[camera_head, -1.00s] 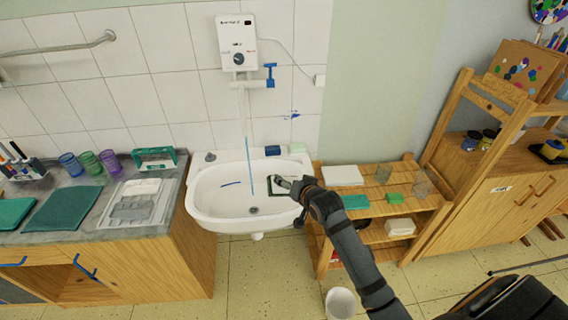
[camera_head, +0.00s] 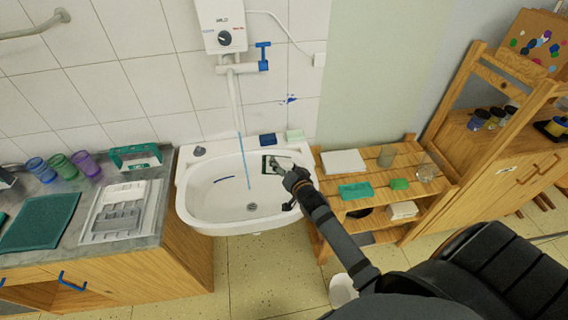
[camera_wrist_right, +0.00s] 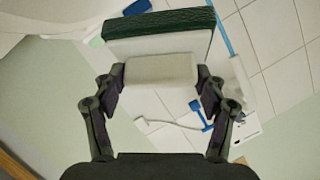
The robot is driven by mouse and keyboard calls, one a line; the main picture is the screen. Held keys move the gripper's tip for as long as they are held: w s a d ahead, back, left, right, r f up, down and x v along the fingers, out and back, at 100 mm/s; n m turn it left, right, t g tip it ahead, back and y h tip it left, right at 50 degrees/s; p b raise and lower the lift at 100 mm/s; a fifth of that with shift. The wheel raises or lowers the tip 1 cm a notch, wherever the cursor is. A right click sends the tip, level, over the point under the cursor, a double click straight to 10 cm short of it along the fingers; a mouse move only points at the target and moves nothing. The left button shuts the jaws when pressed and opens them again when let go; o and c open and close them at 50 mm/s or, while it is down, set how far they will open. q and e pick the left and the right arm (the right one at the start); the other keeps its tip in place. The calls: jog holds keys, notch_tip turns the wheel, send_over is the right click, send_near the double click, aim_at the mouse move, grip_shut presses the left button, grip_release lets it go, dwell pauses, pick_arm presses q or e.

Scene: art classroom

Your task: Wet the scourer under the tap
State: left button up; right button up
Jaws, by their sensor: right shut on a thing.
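The scourer (camera_wrist_right: 160,40) has a dark green pad on a whitish block. My right gripper (camera_wrist_right: 160,80) is shut on its pale part in the right wrist view. In the head view the right gripper (camera_head: 280,168) holds the scourer (camera_head: 266,163) over the right back part of the white sink (camera_head: 205,210). The tap (camera_head: 240,68) has a blue handle and sits under a white water heater (camera_head: 221,24). A thin blue stream (camera_head: 243,160) falls from its spout into the basin. The scourer appears to the right of the stream, apart from it. My left gripper is out of view.
A blue block (camera_head: 267,139) and a pale green block (camera_head: 295,135) lie on the sink's back rim. The counter at left holds a grey tray (camera_head: 120,212) and coloured cups (camera_head: 62,165). A wooden shelf (camera_head: 345,205) stands close right of the sink.

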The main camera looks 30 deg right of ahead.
jog(key=w+a+f+b, duration=0.1)
jog(key=w+a+b, duration=0.1)
jog(key=w+b, duration=0.2)
jog(key=w+a+f+b, duration=0.2)
jog(key=w+b, duration=0.2)
jog(key=w, duration=0.5)
jog(key=shift+a+b, duration=0.3)
jog(key=shift+r, duration=0.1)
jog(key=shift+s+d+p, duration=0.4)
jog(key=shift+s+p, duration=0.4)
jog(key=shift+s, duration=0.3)
jog(key=shift+s+d+p, duration=0.4)
jog(key=shift+s+p, duration=0.35)
jog(key=shift+s, duration=0.3)
jog(key=shift+s+d+p, duration=0.4)
jog(key=shift+s+p, duration=0.4)
jog(key=shift+s, duration=0.3)
jog(key=shift+s+d, duration=0.15)
jog(key=shift+s, duration=0.4)
